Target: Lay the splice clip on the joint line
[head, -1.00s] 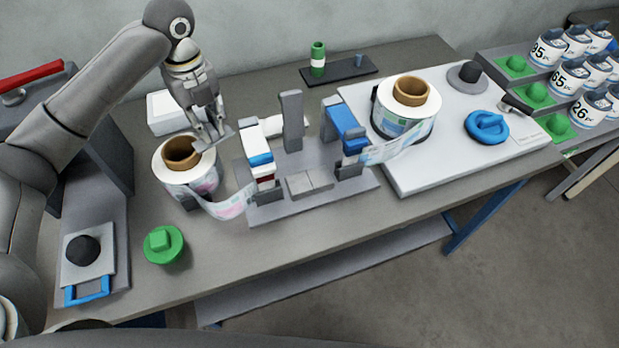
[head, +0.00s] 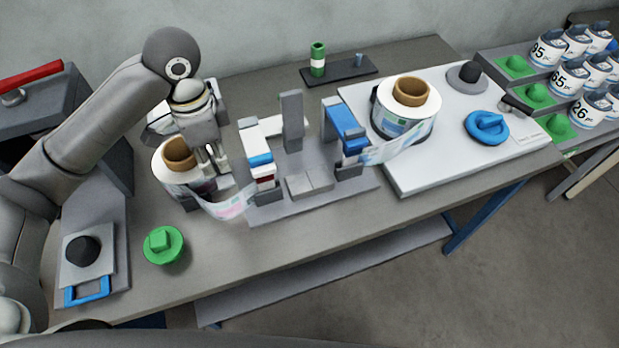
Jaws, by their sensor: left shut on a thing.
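My left gripper (head: 217,173) points down just right of the left label reel (head: 178,162), behind its loose web end (head: 230,205). It is shut on a small grey piece that hardly shows now; I cannot tell for sure that this is the splice clip. The splice stand (head: 265,212) is right of the gripper. Its light grey plate (head: 310,184) has a thin joint line across it, with nothing lying on it. The right reel's web (head: 392,150) reaches the stand's right-hand clamp (head: 348,127). My right gripper is not in view.
A grey post (head: 292,122) and a white-and-blue clamp (head: 257,150) rise from the stand. The right label reel (head: 405,108) sits on a white board (head: 450,165) with a blue ring (head: 486,128). A green knob (head: 164,245) stands at the front left.

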